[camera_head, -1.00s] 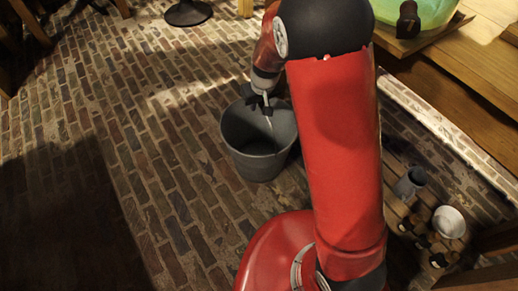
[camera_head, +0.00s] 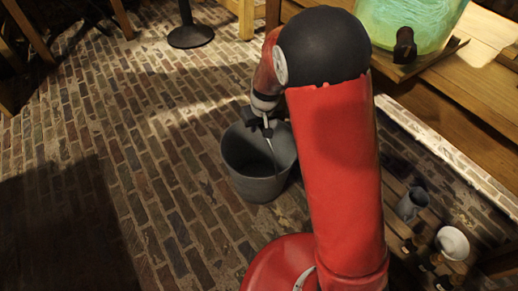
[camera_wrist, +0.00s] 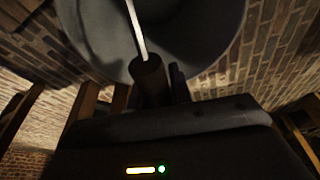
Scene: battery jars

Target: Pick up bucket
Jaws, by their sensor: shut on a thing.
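A grey bucket (camera_head: 255,186) stands upright on the brick floor, left of my red arm. It looks empty, and my arm is close beside its right edge. My gripper (camera_head: 261,124) is at the bucket's far rim, shut on the bucket. A thin pale rod, which looks like its handle, runs from the gripper down across the opening. In the wrist view the bucket (camera_wrist: 205,30) fills the top, with the pale rod meeting the dark fingers (camera_wrist: 160,80). The exact contact between the fingers and the bucket is hard to see.
A wooden bench (camera_head: 450,84) with a large green glass jar (camera_head: 415,22) is at the upper right. A grey cup (camera_head: 411,205) and a white bowl (camera_head: 452,243) are at the lower right. A round black stand base (camera_head: 190,37) is at the back.

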